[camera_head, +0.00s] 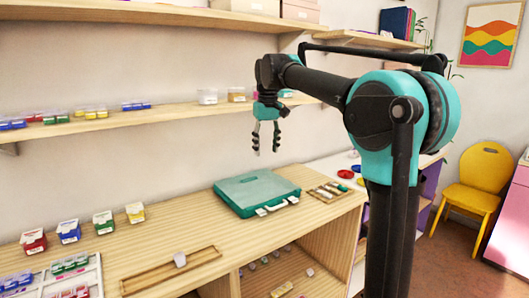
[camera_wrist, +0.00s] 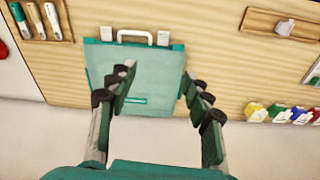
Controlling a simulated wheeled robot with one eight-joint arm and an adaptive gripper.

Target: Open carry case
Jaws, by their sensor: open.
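The carry case (camera_head: 256,190) is a flat teal case lying shut on the wooden counter in the head view. Its white handle (camera_head: 277,206) and light latches are on the front edge, facing the room. In the wrist view the case (camera_wrist: 135,65) lies below my gripper, with its white handle (camera_wrist: 135,37) at the top between two white latches (camera_wrist: 107,34). My gripper (camera_head: 266,152) hangs above the back of the case, fingers pointing down, apart from it. It also shows in the wrist view (camera_wrist: 156,85), with its fingers spread and nothing between them.
A wooden tray with tools (camera_head: 328,191) lies right of the case. A long wooden tray (camera_head: 150,276) with a white piece lies to the left. Several small coloured boxes (camera_head: 69,231) stand further left. A shelf (camera_head: 170,118) with small containers runs along the wall behind.

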